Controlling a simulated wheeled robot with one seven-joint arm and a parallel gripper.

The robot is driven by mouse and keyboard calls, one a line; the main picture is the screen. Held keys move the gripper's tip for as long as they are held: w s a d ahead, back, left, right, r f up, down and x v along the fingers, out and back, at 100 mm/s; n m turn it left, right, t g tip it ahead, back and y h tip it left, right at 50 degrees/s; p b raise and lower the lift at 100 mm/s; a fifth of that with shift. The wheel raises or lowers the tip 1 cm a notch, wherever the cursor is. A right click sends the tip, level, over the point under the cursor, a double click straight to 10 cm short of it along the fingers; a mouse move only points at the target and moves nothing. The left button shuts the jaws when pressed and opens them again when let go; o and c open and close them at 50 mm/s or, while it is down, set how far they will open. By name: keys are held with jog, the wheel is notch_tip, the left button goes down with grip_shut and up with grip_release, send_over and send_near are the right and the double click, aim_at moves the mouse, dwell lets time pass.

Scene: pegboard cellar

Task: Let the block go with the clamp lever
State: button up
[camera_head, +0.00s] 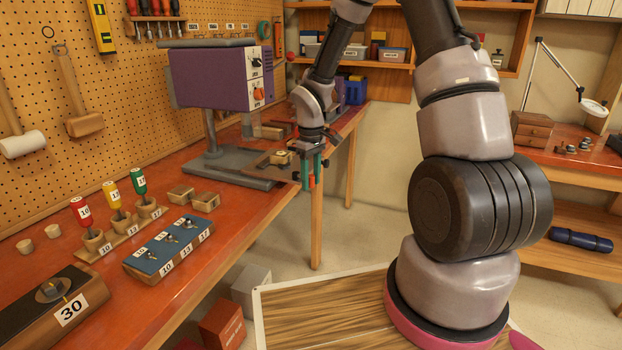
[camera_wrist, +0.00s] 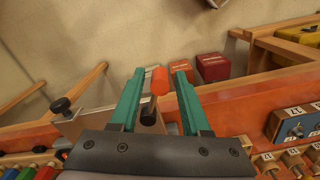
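My gripper (camera_head: 311,178) has teal fingers and hangs at the edge of the workbench, by the drill press base (camera_head: 232,172). In the wrist view my gripper (camera_wrist: 160,78) is open. The orange-red lever grip (camera_wrist: 160,80) stands between its fingers, with a visible gap on each side. A black knob (camera_wrist: 148,114) sits just below the grip. A small tan block-like piece (camera_head: 281,158) is on the drill press base, close to my gripper. My fingers and wrist hide part of the clamp, and I cannot tell how it grips the block.
The purple drill press (camera_head: 210,78) stands on the orange-topped workbench (camera_head: 190,262). A blue-topped numbered holder (camera_head: 168,247) and small wooden blocks (camera_head: 205,201) are nearer me. Red boxes (camera_wrist: 213,67) stand on the floor below. The floor right of the bench is mostly free.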

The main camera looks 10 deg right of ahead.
grip_shut()
dwell(1.2)
